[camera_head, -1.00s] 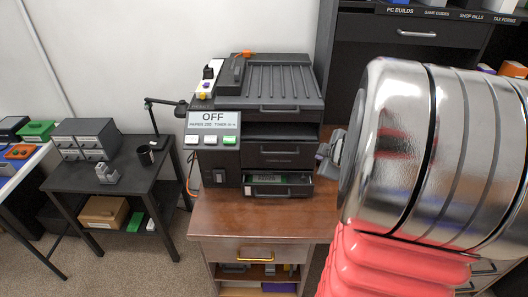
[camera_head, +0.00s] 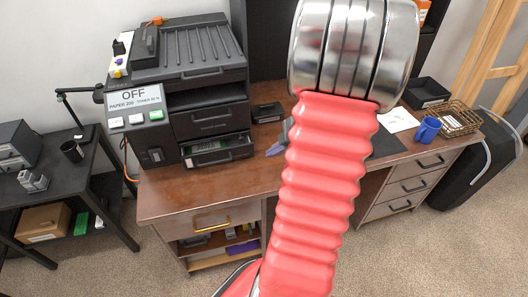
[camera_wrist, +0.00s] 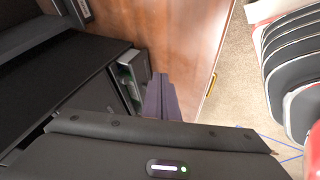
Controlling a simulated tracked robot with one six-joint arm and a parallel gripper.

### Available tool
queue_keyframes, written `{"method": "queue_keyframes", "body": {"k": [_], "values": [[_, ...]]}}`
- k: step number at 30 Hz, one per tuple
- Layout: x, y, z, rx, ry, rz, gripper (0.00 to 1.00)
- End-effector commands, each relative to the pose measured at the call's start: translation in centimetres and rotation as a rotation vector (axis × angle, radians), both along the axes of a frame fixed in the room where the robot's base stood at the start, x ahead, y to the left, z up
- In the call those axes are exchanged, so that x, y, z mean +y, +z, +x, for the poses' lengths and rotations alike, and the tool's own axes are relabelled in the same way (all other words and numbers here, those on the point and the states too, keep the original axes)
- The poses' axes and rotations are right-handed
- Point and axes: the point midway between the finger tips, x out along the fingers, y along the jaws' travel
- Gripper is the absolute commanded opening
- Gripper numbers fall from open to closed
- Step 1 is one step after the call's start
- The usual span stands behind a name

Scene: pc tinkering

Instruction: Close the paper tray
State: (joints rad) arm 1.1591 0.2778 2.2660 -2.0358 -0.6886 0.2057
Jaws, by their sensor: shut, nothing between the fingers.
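The black printer (camera_head: 205,75) stands on the left part of the brown desk, with its screen reading OFF. Its lowest drawer, the paper tray (camera_head: 225,157), sticks out at the front and something green and pale lies inside. In the wrist view the open paper tray (camera_wrist: 129,91) shows at the printer's front. My gripper (camera_head: 274,149) is low over the desk, right of the tray, mostly hidden behind my arm. In the wrist view my gripper (camera_wrist: 160,97) shows purple fingers together and empty, just right of the tray. I cannot tell whether they touch it.
The brown desk (camera_head: 200,195) has a drawer with a gold handle below. A small black box (camera_head: 266,113) sits right of the printer. A blue mug (camera_head: 427,130) and a wire basket (camera_head: 458,119) stand at the desk's right end. A black side table is at the left.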

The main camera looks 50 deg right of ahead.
Motion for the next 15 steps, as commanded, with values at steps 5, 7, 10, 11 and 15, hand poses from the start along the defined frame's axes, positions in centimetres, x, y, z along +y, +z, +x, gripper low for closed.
{"method": "queue_keyframes", "body": {"k": [5, 7, 10, 11, 15], "values": [[0.1, -1.3, 1.0, 0.0, 0.001, 0.003, 0.0], [0.2, -2.0, 1.4, 0.002, 0.001, 0.003, 0.0], [0.3, -3.0, 2.2, 0.001, 0.001, 0.004, 0.0], [0.3, -3.3, 2.4, 0.0, 0.0, 0.003, 0.0], [0.3, -4.6, 3.5, 0.001, 0.001, 0.002, 0.0]]}}
